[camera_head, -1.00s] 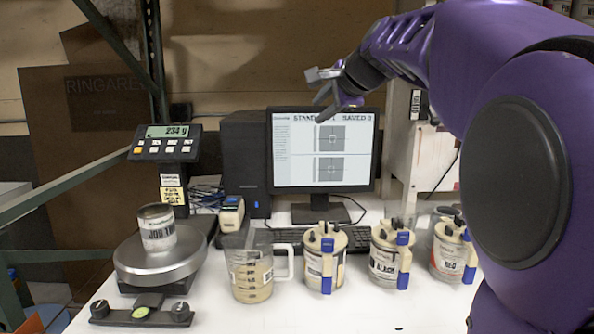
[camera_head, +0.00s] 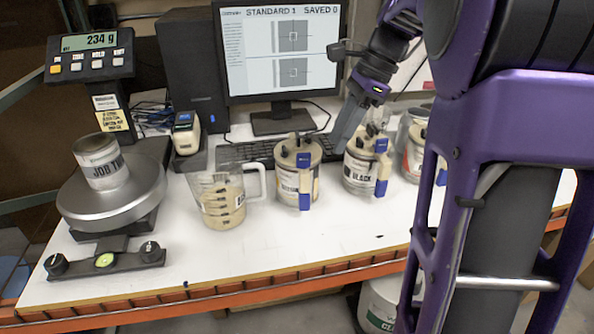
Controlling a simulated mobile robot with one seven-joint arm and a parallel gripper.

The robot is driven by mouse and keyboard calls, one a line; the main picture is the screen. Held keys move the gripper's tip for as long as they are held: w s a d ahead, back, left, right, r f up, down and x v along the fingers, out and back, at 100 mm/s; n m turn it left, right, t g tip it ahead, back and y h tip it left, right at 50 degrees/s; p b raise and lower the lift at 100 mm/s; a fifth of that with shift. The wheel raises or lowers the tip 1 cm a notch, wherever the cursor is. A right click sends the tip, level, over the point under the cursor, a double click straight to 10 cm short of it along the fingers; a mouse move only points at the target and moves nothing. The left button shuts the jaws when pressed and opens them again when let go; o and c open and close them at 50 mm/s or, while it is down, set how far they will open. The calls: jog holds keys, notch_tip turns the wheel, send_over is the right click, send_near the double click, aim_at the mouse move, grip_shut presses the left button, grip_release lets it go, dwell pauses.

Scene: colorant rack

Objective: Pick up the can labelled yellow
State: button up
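No can with a readable "yellow" label shows. The middle can (camera_head: 358,176) is labelled black. The right can (camera_head: 413,160) is partly hidden by my arm; its label cannot be read now. My gripper (camera_head: 348,128) points down behind and above the gap between the left and middle cans, apparently holding nothing. Its fingers overlap in this view, so I cannot tell their opening.
A measuring jug (camera_head: 221,203) stands left of the cans. A scale (camera_head: 110,200) holds a "JOB" tin (camera_head: 101,162). A monitor (camera_head: 281,50) and keyboard (camera_head: 250,151) are behind. The bench front is clear; a white tub (camera_head: 382,300) is below.

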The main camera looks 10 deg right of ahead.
aim_at(310, 186)
jog(key=shift+b+x, duration=1.6)
jog(key=shift+x, duration=6)
jog(key=shift+a, duration=0.15)
jog(key=shift+r, duration=0.1)
grip_shut()
jog(key=shift+r, duration=0.1)
